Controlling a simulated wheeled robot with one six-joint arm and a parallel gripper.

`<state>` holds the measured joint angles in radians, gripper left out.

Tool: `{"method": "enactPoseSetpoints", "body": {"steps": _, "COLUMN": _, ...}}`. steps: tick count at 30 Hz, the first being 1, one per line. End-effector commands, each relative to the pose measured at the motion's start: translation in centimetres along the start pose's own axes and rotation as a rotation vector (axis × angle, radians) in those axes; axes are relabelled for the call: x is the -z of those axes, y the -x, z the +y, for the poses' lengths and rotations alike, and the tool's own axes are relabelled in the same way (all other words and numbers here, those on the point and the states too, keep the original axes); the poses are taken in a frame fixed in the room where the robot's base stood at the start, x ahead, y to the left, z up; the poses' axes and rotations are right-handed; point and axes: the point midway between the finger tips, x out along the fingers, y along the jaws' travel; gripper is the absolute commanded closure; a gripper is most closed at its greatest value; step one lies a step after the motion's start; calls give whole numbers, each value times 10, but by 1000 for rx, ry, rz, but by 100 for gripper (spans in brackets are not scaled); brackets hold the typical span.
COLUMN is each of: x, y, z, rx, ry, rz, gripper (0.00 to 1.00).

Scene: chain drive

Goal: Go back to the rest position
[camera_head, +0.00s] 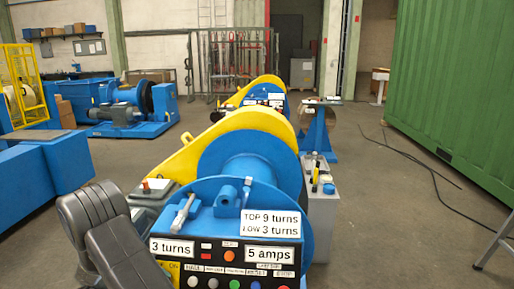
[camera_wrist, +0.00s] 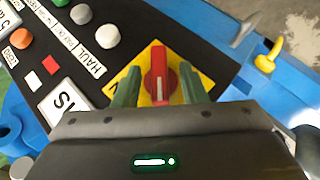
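In the wrist view my gripper (camera_wrist: 160,88) has its two green fingers apart, one on each side of a red rotary switch (camera_wrist: 159,74) on a yellow plate (camera_wrist: 150,59). Gaps show between the knob and both fingers, so the gripper is open and empty. Whether the fingertips reach down to the plate I cannot tell. In the head view my dark grey arm (camera_head: 105,235) is at the lower left, beside the black control panel (camera_head: 225,266) of the blue winch. The yellow plate shows partly there, but the red switch and my fingers are hidden or out of frame.
A metal lever (camera_head: 183,213) stands above the panel. The yellow-guarded drum (camera_head: 250,165) is behind. A green container (camera_head: 450,90) is at right; open floor lies between.

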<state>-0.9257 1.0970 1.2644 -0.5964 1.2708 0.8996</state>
Motion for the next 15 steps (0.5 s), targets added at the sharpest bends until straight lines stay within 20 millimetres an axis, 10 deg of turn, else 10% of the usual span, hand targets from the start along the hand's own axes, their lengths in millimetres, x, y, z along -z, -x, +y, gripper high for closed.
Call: {"method": "enactPoseSetpoints", "body": {"steps": 15, "x": 0, "y": 102, "z": -1, "rx": 2, "ry": 0, "rz": 3, "gripper": 62}}
